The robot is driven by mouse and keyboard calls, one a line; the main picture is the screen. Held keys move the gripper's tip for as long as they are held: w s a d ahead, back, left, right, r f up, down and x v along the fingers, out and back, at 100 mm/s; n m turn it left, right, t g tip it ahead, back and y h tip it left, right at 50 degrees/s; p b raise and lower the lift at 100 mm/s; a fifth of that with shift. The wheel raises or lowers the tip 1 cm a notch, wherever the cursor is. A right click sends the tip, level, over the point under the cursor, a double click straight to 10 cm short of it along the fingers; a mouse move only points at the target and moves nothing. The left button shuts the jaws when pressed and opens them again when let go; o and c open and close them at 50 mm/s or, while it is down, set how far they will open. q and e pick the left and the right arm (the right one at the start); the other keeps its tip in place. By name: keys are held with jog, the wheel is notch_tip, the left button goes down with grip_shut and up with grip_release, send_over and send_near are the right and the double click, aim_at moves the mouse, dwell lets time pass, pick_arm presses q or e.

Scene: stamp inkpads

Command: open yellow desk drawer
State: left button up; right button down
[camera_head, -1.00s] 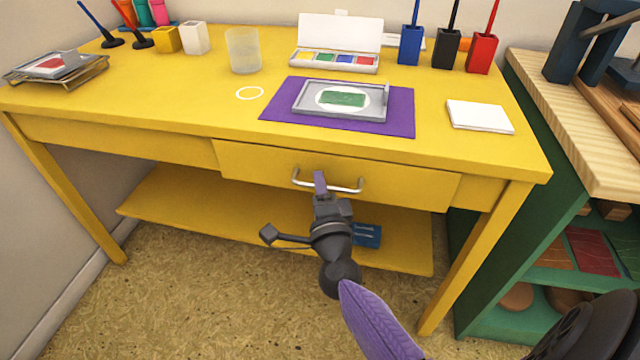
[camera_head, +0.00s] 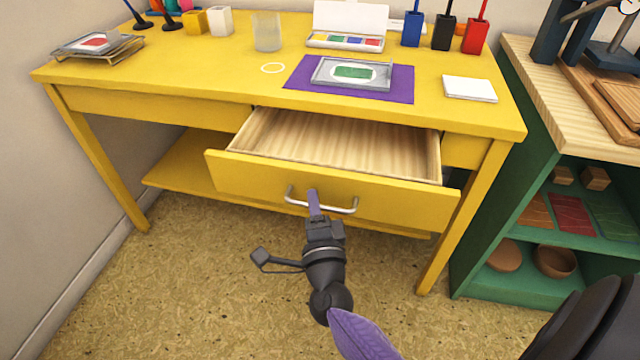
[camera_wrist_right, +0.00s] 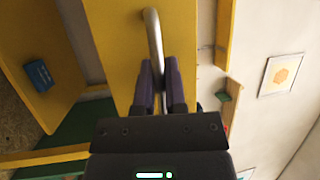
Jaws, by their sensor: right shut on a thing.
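The yellow desk (camera_head: 220,75) has a wide drawer (camera_head: 390,198) under its top, and it stands well out of the desk. Its pale wooden inside (camera_head: 335,145) shows and looks empty. A silver bar handle (camera_head: 345,209) is on the drawer front. My right gripper (camera_head: 313,200) is shut on the handle near its left part. In the right wrist view the purple fingers (camera_wrist_right: 160,85) stand on both sides of the handle bar (camera_wrist_right: 154,40). My left gripper is not in view.
On the desk top are a purple mat (camera_head: 300,82) with a grey tray, a white pad (camera_head: 470,88), a paint box (camera_head: 345,40) and a cup (camera_head: 267,32). A green shelf unit (camera_head: 510,200) stands close on the right. The floor in front is clear.

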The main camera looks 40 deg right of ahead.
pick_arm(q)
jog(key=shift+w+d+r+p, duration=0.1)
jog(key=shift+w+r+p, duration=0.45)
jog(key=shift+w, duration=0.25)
pick_arm(e)
jog(key=s+a, duration=0.4)
jog(key=a, duration=0.1)
jog(key=shift+s, duration=0.15)
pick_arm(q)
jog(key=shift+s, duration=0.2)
pick_arm(e)
jog(key=c, duration=0.7)
grip_release()
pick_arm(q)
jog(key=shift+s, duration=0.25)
